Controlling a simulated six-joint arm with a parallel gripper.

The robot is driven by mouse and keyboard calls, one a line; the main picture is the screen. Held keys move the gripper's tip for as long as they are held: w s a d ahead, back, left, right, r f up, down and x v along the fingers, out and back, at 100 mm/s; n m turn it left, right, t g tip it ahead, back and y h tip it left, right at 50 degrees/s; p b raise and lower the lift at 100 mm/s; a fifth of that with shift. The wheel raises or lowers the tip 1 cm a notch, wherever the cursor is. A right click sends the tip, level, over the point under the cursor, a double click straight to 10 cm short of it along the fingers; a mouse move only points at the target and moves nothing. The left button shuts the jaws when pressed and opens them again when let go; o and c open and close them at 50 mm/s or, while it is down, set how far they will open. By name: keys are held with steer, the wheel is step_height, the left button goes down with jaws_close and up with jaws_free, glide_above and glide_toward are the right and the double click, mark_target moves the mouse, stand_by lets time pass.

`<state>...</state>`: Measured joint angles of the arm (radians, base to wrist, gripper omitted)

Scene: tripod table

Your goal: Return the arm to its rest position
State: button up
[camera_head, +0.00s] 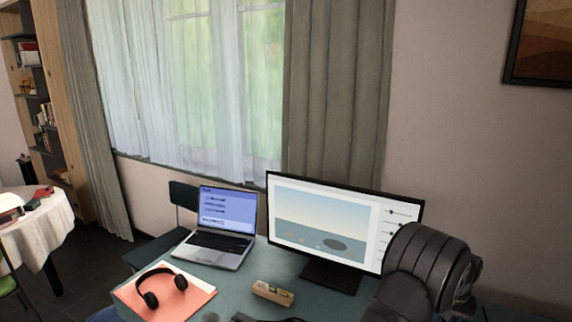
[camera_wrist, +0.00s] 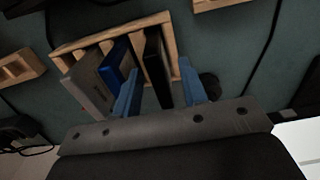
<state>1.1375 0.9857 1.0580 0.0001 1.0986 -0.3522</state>
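My arm (camera_head: 428,262) shows as dark rounded links at the lower right of the head view, in front of the monitor's right side. My gripper is not seen in that view. In the wrist view my gripper (camera_wrist: 158,83) has two blue fingers standing well apart. A black slab-like item (camera_wrist: 154,60) in a wooden rack (camera_wrist: 110,34) shows between the fingers, with a gap visible on the right side. Whether the fingers reach down beside it or hang above it, I cannot tell.
The rack also holds a blue item (camera_wrist: 114,66) and a grey one (camera_wrist: 88,85). On the desk are a laptop (camera_head: 219,240), a monitor (camera_head: 335,228), headphones (camera_head: 160,288) on an orange folder (camera_head: 196,291) and a small wooden block (camera_head: 272,292). A dark cable crosses the desk in the wrist view.

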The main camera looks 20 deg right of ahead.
steer(key=shift+f, duration=0.75)
steer(key=shift+r, duration=0.25)
step_height(320, 180, up, 18)
steer(key=f, duration=0.1)
step_height(320, 180, down, 17)
steer(key=shift+f, duration=0.1)
step_height(320, 180, up, 7)
steer(key=shift+f, duration=0.2)
steer(key=shift+r, duration=0.15)
